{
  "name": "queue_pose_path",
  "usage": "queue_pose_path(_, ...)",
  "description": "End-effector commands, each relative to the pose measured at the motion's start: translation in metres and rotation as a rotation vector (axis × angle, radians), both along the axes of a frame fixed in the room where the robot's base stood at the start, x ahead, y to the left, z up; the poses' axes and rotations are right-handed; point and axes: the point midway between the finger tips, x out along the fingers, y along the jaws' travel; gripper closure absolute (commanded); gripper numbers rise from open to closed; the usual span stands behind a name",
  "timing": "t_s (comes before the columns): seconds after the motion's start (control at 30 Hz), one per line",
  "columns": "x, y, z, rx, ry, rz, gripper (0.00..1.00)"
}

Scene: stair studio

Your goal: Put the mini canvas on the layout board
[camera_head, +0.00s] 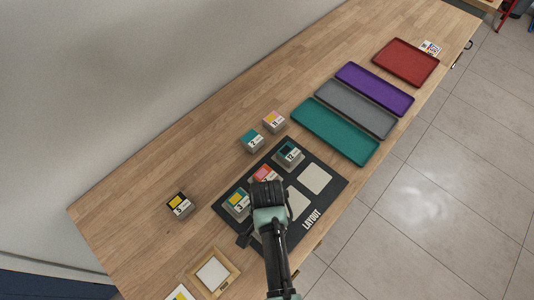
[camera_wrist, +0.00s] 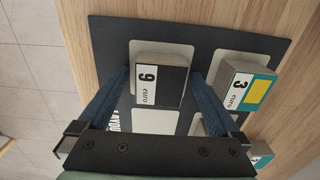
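The black layout board (camera_head: 327,199) lies on the wooden bench with light square pads on it; it also fills much of the wrist view (camera_wrist: 109,30). A small grey block with a dark face and a "9 euro" label (camera_wrist: 168,83), seemingly the mini canvas, sits at a pad of the board in the wrist view. My gripper (camera_head: 268,190) is over the board. In the wrist view its two blue fingers (camera_wrist: 160,78) flank this block closely on both sides; whether they press on it I cannot tell. In the head view my gripper hides this block.
A wooden tray (camera_head: 232,267) is at lower left. Teal (camera_head: 336,131), grey, purple and red trays lie beyond.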

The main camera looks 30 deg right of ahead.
Motion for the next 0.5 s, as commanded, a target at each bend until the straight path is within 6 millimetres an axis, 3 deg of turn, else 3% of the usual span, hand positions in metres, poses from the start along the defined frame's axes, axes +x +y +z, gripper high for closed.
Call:
queue_pose_path(0.33,0.001,0.000,0.008,-0.001,-0.001,0.000,0.01)
queue_pose_path(0.5,0.001,0.000,0.034,-0.002,-0.004,0.000,0.01)
